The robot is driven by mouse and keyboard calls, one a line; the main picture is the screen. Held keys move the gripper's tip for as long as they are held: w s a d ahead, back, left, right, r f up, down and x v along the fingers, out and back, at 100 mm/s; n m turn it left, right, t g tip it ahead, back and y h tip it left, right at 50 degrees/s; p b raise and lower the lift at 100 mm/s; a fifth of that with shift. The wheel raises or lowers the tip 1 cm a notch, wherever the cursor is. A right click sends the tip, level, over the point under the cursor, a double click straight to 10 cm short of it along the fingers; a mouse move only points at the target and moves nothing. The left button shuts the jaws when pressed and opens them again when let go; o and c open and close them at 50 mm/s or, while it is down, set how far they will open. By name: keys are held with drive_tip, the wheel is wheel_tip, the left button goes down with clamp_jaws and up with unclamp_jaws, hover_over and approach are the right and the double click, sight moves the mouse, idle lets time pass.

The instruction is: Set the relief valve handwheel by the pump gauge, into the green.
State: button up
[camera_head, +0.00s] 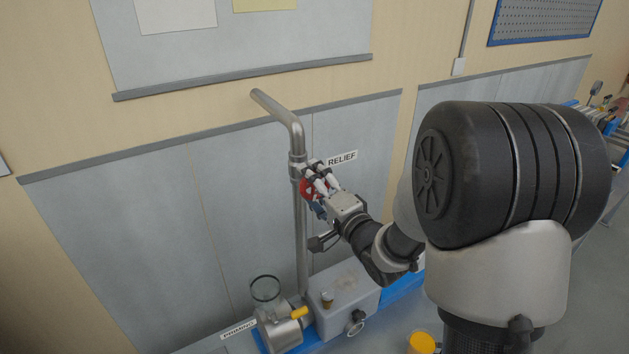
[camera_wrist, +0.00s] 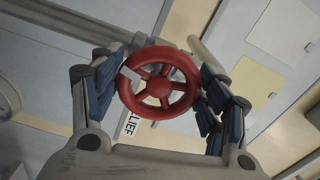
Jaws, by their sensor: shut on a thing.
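The red relief valve handwheel (camera_head: 306,191) is on the vertical grey pipe (camera_head: 301,240), beside a white RELIEF label (camera_head: 342,158). It is largely hidden behind my fingers in the head view. In the wrist view the handwheel (camera_wrist: 181,97) faces me, with several spokes and a pale mark on its rim at upper left. My gripper (camera_wrist: 156,90) is shut on the wheel, with blue-padded fingers at its left and right rim. My gripper also shows in the head view (camera_head: 316,184). A small round fitting (camera_head: 357,322) on the grey pump tank may be the gauge; I cannot read it.
A PRIMING label (camera_head: 238,329) is at lower left. A yellow-topped object (camera_head: 421,343) stands at the bottom. Grey wall panels are behind.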

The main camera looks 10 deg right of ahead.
drive_tip(key=shift+r+m+p, duration=0.1)
drive_tip(key=shift+m+p, duration=0.2)
drive_tip(key=shift+m, duration=0.5)
drive_tip(key=o, duration=1.1)
drive_tip(key=v, duration=0.7)
drive_tip(key=shift+s, duration=0.2)
drive_tip(key=shift+w, duration=0.1)
